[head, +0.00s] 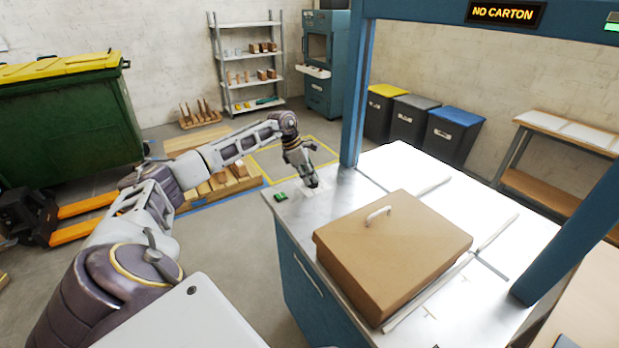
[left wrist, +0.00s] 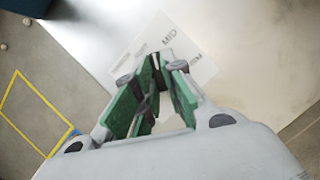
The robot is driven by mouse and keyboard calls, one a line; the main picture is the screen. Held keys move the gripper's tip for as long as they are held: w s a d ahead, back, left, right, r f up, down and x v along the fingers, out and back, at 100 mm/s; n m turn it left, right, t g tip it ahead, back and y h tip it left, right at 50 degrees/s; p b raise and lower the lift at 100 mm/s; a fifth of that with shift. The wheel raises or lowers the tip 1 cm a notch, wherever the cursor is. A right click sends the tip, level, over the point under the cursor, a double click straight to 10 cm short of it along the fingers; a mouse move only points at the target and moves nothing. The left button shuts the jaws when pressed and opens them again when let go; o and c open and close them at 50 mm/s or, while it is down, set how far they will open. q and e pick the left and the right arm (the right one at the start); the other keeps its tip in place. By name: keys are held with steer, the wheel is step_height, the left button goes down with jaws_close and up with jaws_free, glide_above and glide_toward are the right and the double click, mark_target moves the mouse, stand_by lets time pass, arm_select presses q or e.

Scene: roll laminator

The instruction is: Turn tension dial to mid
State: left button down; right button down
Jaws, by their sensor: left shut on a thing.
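A white label plate (left wrist: 198,62) lies under the fingertips. It reads MID beyond the fingertips, with smaller words on either side that I cannot read clearly. Which mark the dial points to cannot be told. My right gripper is not in view.
A green button (head: 281,196) sits left of the gripper on the machine top (head: 345,190). A brown carton (head: 390,250) with a handle lies to the right. A blue frame post (head: 354,100) rises close behind the gripper. A NO CARTON sign (head: 505,12) hangs above.

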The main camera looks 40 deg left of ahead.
arm_select(q)
steer(key=shift+w+f+m+g+h, duration=0.15)
steer(key=shift+m+g, duration=0.4)
steer(key=shift+m, duration=0.85)
steer(key=shift+w+f+m+g+h, duration=0.1)
steer(key=shift+m+g+h, duration=0.3)
steer(key=shift+m, duration=1)
steer(key=c, duration=1.5)
jaws_free()
steer(key=shift+a+r, duration=0.1)
steer(key=shift+r, duration=0.05)
steer(key=v, duration=1.1)
steer(key=shift+r, duration=0.4)
steer(key=shift+a, duration=0.1)
